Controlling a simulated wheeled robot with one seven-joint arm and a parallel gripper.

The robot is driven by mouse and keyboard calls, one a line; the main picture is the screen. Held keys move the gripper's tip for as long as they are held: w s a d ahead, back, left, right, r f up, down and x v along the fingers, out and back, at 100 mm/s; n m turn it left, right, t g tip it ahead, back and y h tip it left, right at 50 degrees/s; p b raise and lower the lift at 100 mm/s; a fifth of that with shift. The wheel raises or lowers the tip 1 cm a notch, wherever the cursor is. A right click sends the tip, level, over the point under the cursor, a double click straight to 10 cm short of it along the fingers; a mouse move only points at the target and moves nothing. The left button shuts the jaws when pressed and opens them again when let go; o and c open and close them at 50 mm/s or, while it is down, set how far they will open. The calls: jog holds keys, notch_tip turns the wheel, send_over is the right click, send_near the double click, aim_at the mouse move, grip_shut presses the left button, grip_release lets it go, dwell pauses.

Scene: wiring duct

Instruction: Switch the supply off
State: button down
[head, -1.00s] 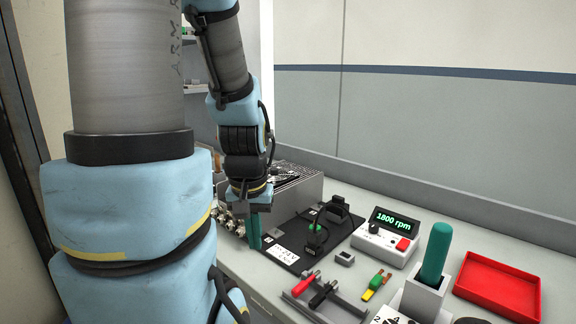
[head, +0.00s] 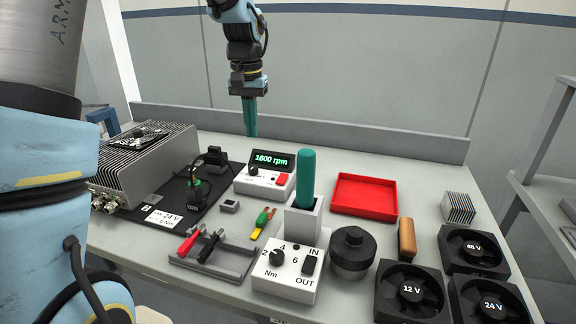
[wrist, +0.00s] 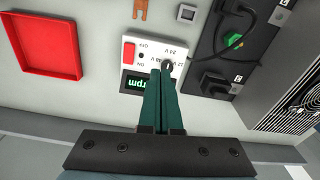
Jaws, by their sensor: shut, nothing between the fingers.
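The supply (head: 262,188) is a white box with a dark display, lit in green with an rpm reading, on the bench. Its red switch (head: 282,180) is at the front right and a dark knob (head: 253,171) at the left. In the wrist view the supply (wrist: 150,45) shows upside down, with the red switch (wrist: 129,52) beside ON and OFF marks and voltage marks by the knob. The rocker's tilt is too small to tell. My gripper (head: 251,133) is shut and empty, pointing down behind the supply. In the wrist view its teal fingers (wrist: 160,75) cover part of the supply.
A red tray (head: 365,211) lies to the right. A teal-handled tool in a grey holder (head: 304,222) stands close in front of the supply. A finned metal box (head: 150,170) and a black plate with plugs (head: 165,217) are at the left. Several fans fill the right front.

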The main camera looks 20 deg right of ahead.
jog(key=r+m, duration=0.1)
send_over(287, 174)
jog(key=shift+s+a+r, duration=0.1)
jog(key=shift+r, duration=0.05)
notch_tip(287, 174, down, 14)
jog(key=p, duration=0.4)
jog(key=shift+r, duration=0.1)
jog(key=shift+w+f, duration=0.2)
jog(key=shift+f+b, duration=0.3)
jog(key=shift+r, duration=0.1)
